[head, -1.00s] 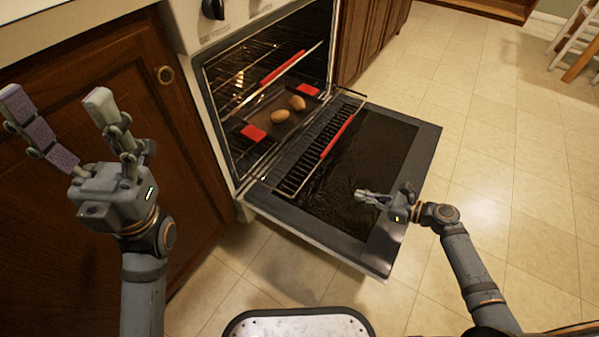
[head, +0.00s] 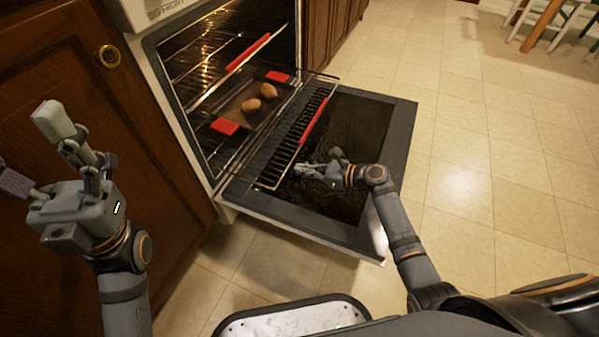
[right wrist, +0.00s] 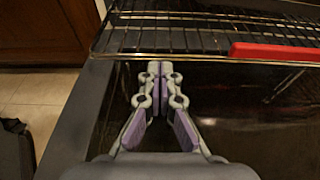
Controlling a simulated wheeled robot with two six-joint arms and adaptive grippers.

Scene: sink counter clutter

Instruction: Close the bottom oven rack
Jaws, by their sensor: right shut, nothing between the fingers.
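The bottom oven rack (head: 284,143) is pulled out of the oven over the lowered door (head: 362,232). A red strip (head: 314,115) lies along its front edge. In the right wrist view the rack (right wrist: 180,38) and its red strip (right wrist: 275,52) cross the top. My right gripper (head: 298,170) is shut and empty, over the door glass, near the rack's front corner. In the right wrist view its fingertips (right wrist: 160,68) point at the rack's front edge; I cannot tell whether they touch. My left gripper (head: 28,146) is open and empty, in front of the cabinet.
A dark tray (head: 232,108) with red grips and two potatoes (head: 260,98) sits inside the oven. An upper rack with a red strip (head: 248,52) is above it. A wooden cabinet (head: 130,170) is at left. Tiled floor (head: 480,180) lies free at right.

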